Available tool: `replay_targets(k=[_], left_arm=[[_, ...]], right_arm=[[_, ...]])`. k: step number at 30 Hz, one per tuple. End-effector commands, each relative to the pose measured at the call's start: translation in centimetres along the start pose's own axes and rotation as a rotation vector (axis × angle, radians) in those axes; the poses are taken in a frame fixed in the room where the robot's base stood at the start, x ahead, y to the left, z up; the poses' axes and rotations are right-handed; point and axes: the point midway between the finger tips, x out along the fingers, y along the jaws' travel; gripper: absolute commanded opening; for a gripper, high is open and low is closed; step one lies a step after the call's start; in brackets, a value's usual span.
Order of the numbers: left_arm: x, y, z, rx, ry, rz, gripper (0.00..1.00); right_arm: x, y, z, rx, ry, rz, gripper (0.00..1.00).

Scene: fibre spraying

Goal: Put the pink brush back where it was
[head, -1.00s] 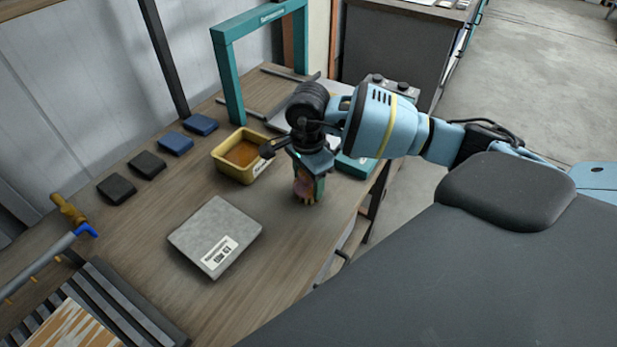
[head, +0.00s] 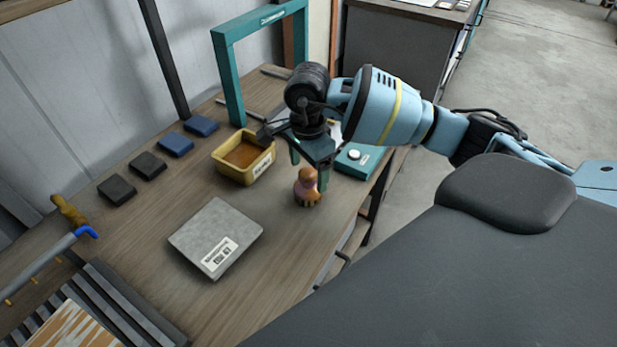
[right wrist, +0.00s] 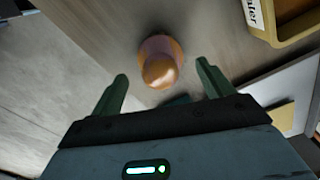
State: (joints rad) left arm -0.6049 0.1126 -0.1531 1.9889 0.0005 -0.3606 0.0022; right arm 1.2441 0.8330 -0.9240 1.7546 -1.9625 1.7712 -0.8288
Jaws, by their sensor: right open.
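The brush (head: 307,187), with a rounded orange-brown top and a pinkish middle, stands upright on the wooden table near its right edge. In the right wrist view the brush (right wrist: 160,61) is beyond the fingertips, roughly centred between them. My right gripper (head: 309,170) is open and empty, just behind the brush and apart from it. Its two green fingers (right wrist: 163,78) are spread wide in the right wrist view. My left gripper is in neither view.
A yellow tub (head: 231,171) with brown contents stands left of the brush. A grey labelled slab (head: 205,232) lies in front. Dark and blue pads (head: 148,165) line the left.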

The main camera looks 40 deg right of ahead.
Motion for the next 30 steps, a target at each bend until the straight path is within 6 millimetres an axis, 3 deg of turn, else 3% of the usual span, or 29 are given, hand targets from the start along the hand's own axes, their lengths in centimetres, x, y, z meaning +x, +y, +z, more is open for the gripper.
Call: replay_targets(k=[6,12,26,30], left_arm=[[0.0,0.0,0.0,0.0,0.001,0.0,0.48],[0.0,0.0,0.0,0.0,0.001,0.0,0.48],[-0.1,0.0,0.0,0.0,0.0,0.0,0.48],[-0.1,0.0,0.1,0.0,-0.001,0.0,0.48]], right_arm=[[-4.5,-0.1,0.0,0.0,0.0,-0.004,0.8],[-7.1,0.0,0.0,0.001,0.0,-0.002,0.8],[-8.1,0.0,0.0,0.001,0.0,0.0,0.8],[-6.8,0.5,1.4,-0.006,-0.056,0.021,0.8]])
